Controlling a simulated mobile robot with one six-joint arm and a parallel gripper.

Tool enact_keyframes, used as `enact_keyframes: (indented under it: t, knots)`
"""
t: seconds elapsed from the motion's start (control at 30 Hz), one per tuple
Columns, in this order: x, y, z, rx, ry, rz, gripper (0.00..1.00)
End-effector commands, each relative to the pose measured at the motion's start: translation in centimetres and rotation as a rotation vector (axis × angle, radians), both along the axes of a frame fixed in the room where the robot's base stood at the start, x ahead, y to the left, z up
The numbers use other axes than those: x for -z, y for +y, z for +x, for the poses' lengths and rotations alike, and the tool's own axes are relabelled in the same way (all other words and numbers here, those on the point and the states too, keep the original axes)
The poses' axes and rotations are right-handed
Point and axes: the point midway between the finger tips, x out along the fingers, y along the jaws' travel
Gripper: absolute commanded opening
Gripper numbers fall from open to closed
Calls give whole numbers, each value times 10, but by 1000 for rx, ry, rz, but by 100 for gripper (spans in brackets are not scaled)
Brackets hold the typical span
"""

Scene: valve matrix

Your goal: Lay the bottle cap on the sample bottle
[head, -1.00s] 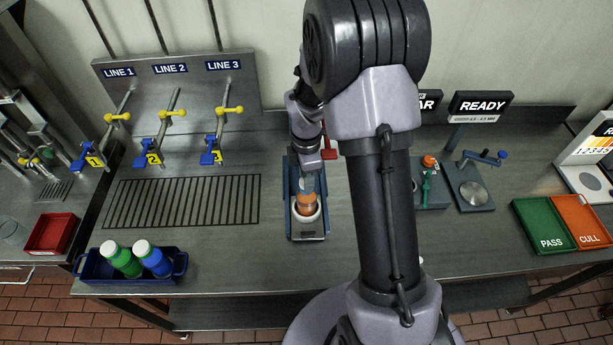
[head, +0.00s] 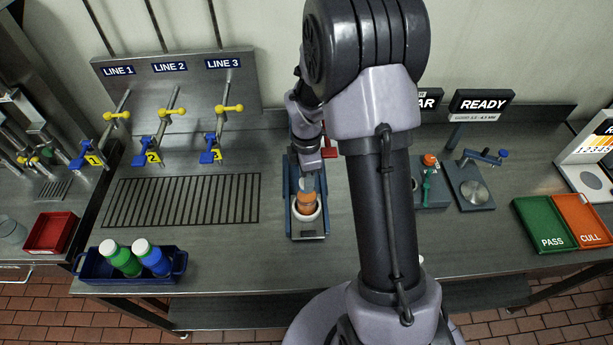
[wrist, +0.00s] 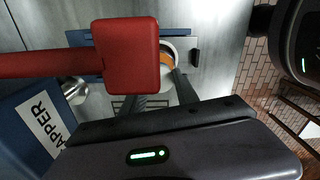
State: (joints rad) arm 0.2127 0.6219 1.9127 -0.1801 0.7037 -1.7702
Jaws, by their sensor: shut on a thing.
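The orange sample bottle (head: 306,208) stands upright in a white ring holder on the blue capper (head: 319,233). Its orange also shows inside the white ring in the wrist view (wrist: 166,58), partly behind the red press head. My gripper (head: 307,190) points down right over the bottle and is shut on the bottle cap. The cap is mostly hidden; a pale patch shows between the fingers in the wrist view. I cannot tell whether the cap touches the bottle.
The capper's red press head (wrist: 130,57) and arm hang close beside my fingers. A blue caddy (head: 95,272) with a green and a blue bottle stands at the front left. A device with a green lever (head: 427,187) stands to the right.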

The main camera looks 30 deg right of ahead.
Motion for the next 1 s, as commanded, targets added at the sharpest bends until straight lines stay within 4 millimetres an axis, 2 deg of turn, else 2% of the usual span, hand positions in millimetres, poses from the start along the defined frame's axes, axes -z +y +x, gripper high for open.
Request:
enact_keyframes:
  t: [0.07, 0.1, 0.2, 0.5, 0.63, 0.77, 1.0]
  knots:
    - [0, 0, 0, 0, 0, 0, 0]
    - [0, 0, 0, 0, 0, 0, 40]
    - [0, 0, 0, 0, 0, 0, 60]
    - [-1, 0, 0, 0, 0, 0, 61]
    - [-15, 0, 1, 0, -3, -1, 61]
    - [-51, 0, 1, 0, -6, -1, 61]
    - [-128, 0, 1, 0, -5, -1, 61]
